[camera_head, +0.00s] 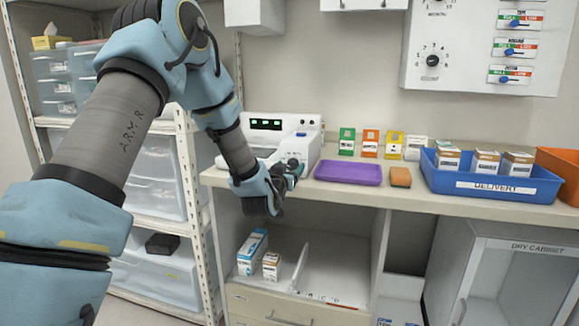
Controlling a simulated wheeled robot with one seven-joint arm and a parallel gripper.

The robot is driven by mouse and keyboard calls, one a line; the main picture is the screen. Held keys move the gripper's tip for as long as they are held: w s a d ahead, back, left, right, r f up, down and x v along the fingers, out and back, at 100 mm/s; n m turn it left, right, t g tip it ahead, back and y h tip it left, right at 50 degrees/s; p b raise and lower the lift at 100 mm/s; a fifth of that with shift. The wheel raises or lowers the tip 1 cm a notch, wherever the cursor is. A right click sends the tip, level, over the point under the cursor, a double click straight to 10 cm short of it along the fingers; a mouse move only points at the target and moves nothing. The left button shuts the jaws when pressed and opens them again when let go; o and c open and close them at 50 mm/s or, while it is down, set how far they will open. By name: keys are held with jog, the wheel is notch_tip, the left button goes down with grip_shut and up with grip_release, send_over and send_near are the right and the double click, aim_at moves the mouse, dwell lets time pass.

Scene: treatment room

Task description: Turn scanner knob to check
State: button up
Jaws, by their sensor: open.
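The scanner is probably the white machine (308,147) with a lit green display, standing at the left end of the counter. My arm comes in from the left and covers much of its front. My gripper (292,170) is at the machine's lower front, close to the counter edge, with its fingertips near the front face. It is open. I cannot make out the scanner knob or its pointer clearly, as the gripper and arm hide that area. I cannot tell whether the fingers touch it.
Right of the machine are a purple tray (348,181), an orange block (400,177) and a blue delivery bin (500,193) with boxes. Small colored cards stand behind. A wall panel (462,68) carries a dial (433,60) and switches. An open shelf lies below.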

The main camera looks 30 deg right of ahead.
grip_shut()
dwell(0.7)
